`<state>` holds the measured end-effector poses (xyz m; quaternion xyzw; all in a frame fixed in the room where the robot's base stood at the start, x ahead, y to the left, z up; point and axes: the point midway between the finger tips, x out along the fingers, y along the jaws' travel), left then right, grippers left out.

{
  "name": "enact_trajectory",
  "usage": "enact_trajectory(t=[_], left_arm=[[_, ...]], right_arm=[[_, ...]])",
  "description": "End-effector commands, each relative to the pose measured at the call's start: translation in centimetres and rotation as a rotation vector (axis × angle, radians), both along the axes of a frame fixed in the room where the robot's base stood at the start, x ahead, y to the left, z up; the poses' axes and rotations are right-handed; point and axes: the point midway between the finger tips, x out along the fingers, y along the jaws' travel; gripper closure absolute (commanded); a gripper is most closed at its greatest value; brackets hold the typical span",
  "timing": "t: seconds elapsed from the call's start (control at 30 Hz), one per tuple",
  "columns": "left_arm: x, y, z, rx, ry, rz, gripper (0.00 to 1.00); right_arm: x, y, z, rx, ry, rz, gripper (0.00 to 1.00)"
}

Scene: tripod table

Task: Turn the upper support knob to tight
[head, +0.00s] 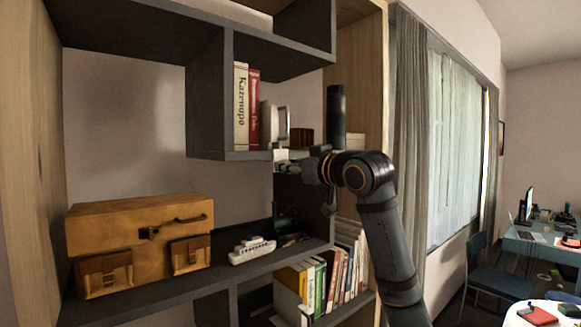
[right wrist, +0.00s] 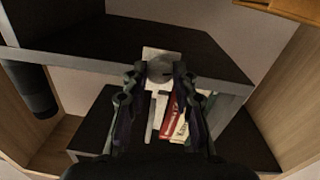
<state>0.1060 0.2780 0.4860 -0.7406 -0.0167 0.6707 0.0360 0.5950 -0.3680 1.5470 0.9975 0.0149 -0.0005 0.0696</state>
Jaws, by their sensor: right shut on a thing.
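The knob (right wrist: 160,70) is a grey, rounded piece on a pale plate (right wrist: 160,53) at the shelf's edge in the right wrist view. My right gripper (right wrist: 160,76) has a finger on each side of the knob and is shut on it. In the head view my right gripper (head: 290,163) is at the shelf's front edge, beside a small white block. The knob is too small and covered there to tell its turn. No mark for tight can be read. My left gripper is not in view.
Books (head: 240,105) and a white object with a handle (head: 283,122) stand close above my gripper on the dark shelf (head: 245,155). A brown case (head: 135,222) and a white model ship (head: 252,250) stand on the lower shelf. A curtain (head: 410,130) hangs right of my arm.

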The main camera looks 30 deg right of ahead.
Motion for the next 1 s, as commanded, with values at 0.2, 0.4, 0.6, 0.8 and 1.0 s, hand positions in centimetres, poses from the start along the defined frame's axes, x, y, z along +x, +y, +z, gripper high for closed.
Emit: enact_trajectory(t=[0.2, 0.4, 0.6, 0.8, 1.0], left_arm=[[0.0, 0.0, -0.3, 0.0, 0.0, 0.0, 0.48], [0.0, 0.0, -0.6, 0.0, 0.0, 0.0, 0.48], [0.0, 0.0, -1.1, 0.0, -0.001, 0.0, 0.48], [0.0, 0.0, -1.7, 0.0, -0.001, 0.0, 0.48], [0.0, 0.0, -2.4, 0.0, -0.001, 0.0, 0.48]], right_arm=[[0.0, 0.0, 0.0, 0.137, 0.01, 0.0, 1.0], [0.0, -0.1, 0.0, 0.32, 0.024, 0.0, 1.0], [0.0, -0.1, 0.0, 0.51, 0.038, 0.0, 1.0], [0.0, -0.1, 0.0, 0.7, 0.052, 0.0, 1.0], [0.0, -0.2, 0.0, 0.889, 0.067, 0.0, 1.0]])
